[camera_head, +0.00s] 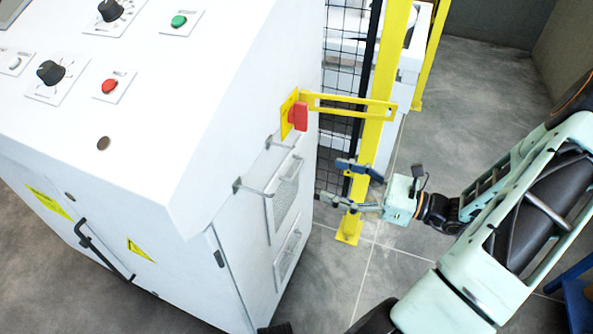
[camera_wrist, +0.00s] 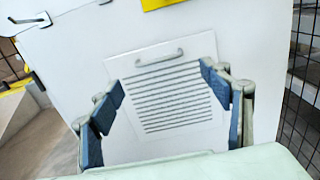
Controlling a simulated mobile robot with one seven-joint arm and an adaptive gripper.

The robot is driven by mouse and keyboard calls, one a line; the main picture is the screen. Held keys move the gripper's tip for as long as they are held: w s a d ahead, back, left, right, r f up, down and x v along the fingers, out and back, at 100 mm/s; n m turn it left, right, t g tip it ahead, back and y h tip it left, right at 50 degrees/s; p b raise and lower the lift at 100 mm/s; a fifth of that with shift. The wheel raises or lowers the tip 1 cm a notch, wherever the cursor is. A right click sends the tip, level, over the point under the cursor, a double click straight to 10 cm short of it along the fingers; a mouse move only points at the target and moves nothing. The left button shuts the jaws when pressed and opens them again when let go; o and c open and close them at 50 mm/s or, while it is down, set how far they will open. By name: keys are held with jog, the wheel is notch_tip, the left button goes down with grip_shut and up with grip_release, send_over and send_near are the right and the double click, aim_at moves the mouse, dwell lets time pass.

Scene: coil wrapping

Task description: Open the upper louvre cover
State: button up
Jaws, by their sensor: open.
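The upper louvre cover (camera_head: 287,200) is a pale panel with a slatted grille on the side of the white cabinet in the head view. In the wrist view the louvre cover ahead (camera_wrist: 116,66) lies flat against the cabinet wall, with a grey bar handle (camera_wrist: 159,58) above its dark slats. My gripper (camera_head: 332,181) is open and empty, to the right of the cabinet side and apart from it. In the wrist view my open gripper (camera_wrist: 162,85) has its blue-padded fingers on either side of the grille, below the handle.
A lower louvre cover (camera_head: 288,256) sits below. A red switch (camera_head: 299,116) on a yellow plate and a yellow slotted bar (camera_head: 350,106) are above my gripper. A yellow post (camera_head: 382,90) and black mesh fence (camera_head: 345,60) stand close behind. Open floor (camera_head: 460,110) lies right.

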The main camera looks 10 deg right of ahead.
aim_at(298, 168)
jog(key=b+x, duration=0.1)
jog(key=x, duration=0.9)
jog(key=shift+b, duration=0.4)
jog(key=shift+d, duration=0.1)
jog(key=c, duration=1.4)
